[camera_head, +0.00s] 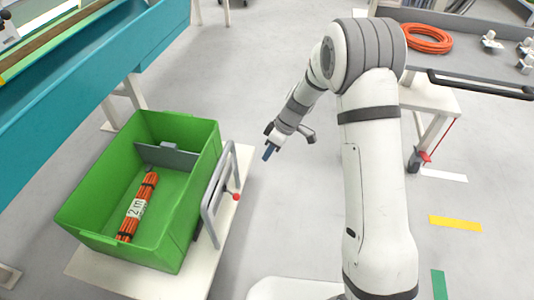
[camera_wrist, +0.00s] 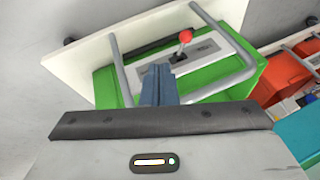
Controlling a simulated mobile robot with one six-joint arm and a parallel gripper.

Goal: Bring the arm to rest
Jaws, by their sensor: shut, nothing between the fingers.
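My arm is white with dark grey joint bands and rises at the centre right of the head view. It bends over at the top and its forearm points down and left. My gripper (camera_head: 268,153) is shut and empty, in the air to the right of the green crate. In the wrist view my gripper (camera_wrist: 157,72) shows as blue fingers held together, with a grey metal handle frame and a green crate wall beyond them. I see nothing touching the fingers.
A green crate (camera_head: 190,217) with an orange cable bundle (camera_head: 136,208) stands on a white cart (camera_head: 233,187). The cart has a grey handle (camera_head: 208,205) and a red knob (camera_head: 236,197). An orange cable coil (camera_head: 428,39) lies on a grey-topped table at upper right. Floor between is clear.

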